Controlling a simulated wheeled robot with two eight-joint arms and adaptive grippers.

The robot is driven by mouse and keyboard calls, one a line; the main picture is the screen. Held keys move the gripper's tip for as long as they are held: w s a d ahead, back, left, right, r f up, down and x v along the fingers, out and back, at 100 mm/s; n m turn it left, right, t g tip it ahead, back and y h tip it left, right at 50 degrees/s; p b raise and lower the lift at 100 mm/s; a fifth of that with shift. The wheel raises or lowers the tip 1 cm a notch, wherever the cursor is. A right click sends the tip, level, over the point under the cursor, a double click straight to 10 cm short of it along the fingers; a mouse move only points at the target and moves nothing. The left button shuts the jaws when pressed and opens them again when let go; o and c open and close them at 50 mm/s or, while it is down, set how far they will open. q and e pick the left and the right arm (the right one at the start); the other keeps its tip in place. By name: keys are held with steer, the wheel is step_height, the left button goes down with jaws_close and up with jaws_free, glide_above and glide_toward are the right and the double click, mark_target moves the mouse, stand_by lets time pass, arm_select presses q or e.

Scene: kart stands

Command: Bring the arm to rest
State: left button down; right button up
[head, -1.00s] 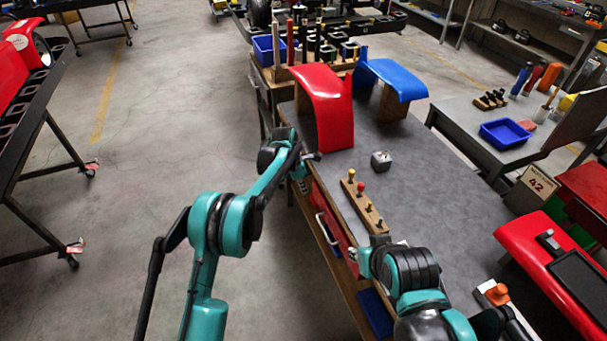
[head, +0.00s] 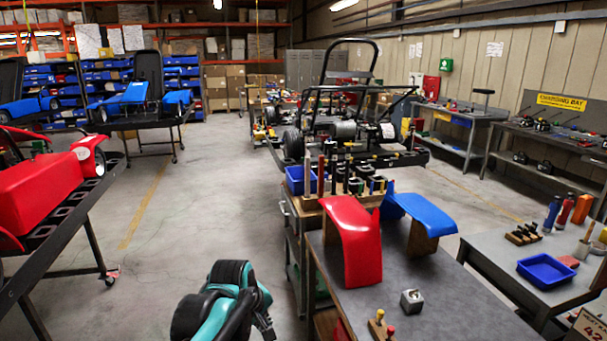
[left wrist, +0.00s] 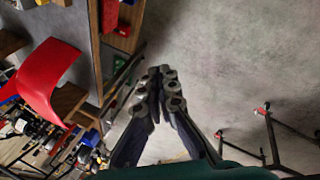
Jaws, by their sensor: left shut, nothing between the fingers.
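My left arm shows at the bottom of the head view, left of the workbench, over the bare floor. My left gripper (left wrist: 158,86) shows in the left wrist view with its fingers together and nothing between them. Floor lies behind it. In the head view the fingers are not clearly visible. My right gripper is in neither current view.
The grey workbench (head: 449,284) holds a red fender (head: 357,240), a blue fender (head: 425,213), a small metal block (head: 411,300) and a wooden peg strip (head: 380,326). A black rack (head: 60,222) with red bodywork stands at left. Open floor (head: 205,195) lies between.

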arm_select(q)
steer(key=s+a+f+m+t, duration=0.1)
steer(key=s+a+m, duration=0.3)
steer(key=s, duration=0.5)
steer(key=s+a+f+m+t+y, duration=0.1)
steer(key=s+a+f+m, duration=0.2)
steer(key=s, duration=0.7)
steer(key=shift+s+a+m+t+y, duration=0.25)
steer(key=shift+a+m, duration=0.5)
steer(key=shift+m, duration=0.45)
steer(key=shift+w, duration=0.1)
